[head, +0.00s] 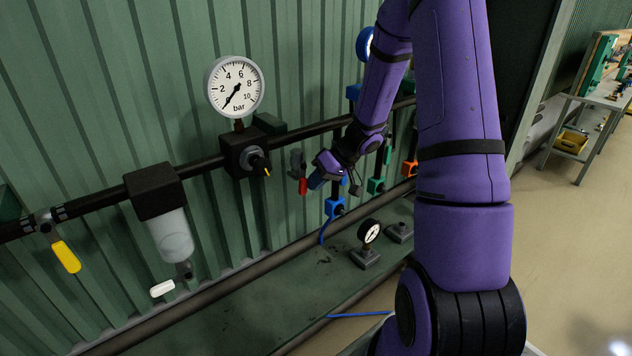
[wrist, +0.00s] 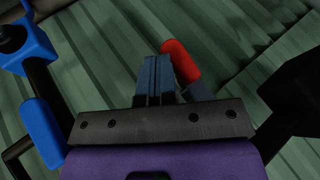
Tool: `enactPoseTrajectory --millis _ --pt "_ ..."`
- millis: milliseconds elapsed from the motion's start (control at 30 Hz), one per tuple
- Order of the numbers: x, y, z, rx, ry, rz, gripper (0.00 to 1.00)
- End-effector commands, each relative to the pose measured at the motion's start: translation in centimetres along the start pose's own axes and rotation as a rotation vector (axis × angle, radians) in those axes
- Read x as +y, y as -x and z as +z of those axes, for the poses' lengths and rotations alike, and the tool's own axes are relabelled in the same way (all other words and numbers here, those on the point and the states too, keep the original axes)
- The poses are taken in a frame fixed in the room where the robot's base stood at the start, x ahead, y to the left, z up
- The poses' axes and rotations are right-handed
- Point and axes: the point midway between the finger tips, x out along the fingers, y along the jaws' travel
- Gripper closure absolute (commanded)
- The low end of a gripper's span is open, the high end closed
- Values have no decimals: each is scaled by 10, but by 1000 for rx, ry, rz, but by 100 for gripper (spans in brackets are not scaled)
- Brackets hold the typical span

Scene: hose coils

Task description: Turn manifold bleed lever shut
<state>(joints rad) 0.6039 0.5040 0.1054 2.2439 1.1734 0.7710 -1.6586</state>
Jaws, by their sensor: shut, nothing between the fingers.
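A red-gripped lever (head: 303,186) hangs down from a small grey valve (head: 297,160) under the black pipe; it looks like the bleed lever. I cannot tell whether a finger touches the lever.
A pressure gauge (head: 235,87) and black regulator (head: 245,152) are left of the lever. A yellow lever (head: 66,257) and a white lever (head: 162,288) are further left.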

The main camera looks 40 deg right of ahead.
Motion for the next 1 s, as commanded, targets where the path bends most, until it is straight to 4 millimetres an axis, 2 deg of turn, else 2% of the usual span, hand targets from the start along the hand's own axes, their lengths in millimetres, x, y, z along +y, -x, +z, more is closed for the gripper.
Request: enactPoseTrajectory --millis 367,1000 --pt "-8 -13 4 55 -107 -251 100" --pt "-39 -30 4 178 -336 -803 100"
